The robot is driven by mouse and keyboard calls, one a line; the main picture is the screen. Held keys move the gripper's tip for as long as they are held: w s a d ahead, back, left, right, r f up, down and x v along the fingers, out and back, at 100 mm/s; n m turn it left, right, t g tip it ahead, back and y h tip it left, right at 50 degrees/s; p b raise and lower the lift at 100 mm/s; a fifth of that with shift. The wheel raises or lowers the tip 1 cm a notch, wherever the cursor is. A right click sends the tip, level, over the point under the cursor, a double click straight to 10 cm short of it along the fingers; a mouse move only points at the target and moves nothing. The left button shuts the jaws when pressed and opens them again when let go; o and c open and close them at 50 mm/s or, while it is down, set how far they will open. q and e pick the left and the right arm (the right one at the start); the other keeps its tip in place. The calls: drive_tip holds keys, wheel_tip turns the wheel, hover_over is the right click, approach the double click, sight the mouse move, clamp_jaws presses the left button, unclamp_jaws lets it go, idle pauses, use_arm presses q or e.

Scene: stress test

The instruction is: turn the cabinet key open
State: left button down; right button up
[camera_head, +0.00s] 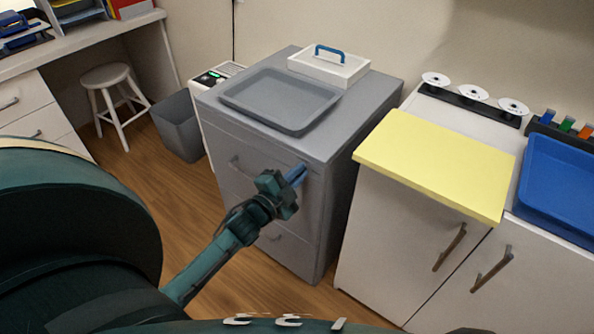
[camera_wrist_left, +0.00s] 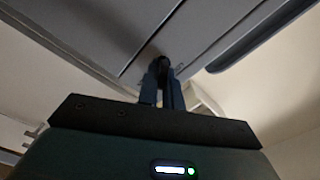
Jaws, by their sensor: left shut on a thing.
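The grey cabinet (camera_head: 325,200) stands in the middle of the head view, with drawers and bar handles on its front. My left gripper (camera_head: 299,174) reaches its front near the upper right corner. In the left wrist view, the fingers (camera_wrist_left: 163,74) are shut on a small dark thing, seemingly the key (camera_wrist_left: 162,62), against the grey cabinet front (camera_wrist_left: 130,35). The key is mostly hidden by the fingers, and its turn angle cannot be made out. In the head view the gripper covers it. My right gripper is in neither view.
A grey tray (camera_head: 280,99) and a white box with a blue handle (camera_head: 329,66) sit on the cabinet. A white counter with a yellow board (camera_head: 437,162) and blue tray (camera_head: 560,190) stands right. A grey bin (camera_head: 180,127) and white stool (camera_head: 107,78) stand left.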

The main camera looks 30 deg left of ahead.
use_arm(q)
drive_tip(key=m, duration=0.4)
drive_tip(key=shift+d+f, duration=0.1)
drive_tip(key=shift+f, duration=0.05)
drive_tip(key=shift+m+b, duration=0.3)
drive_tip(key=shift+m, duration=0.6)
drive_tip(key=c, duration=1.6)
unclamp_jaws()
drive_tip(key=shift+o, duration=0.2)
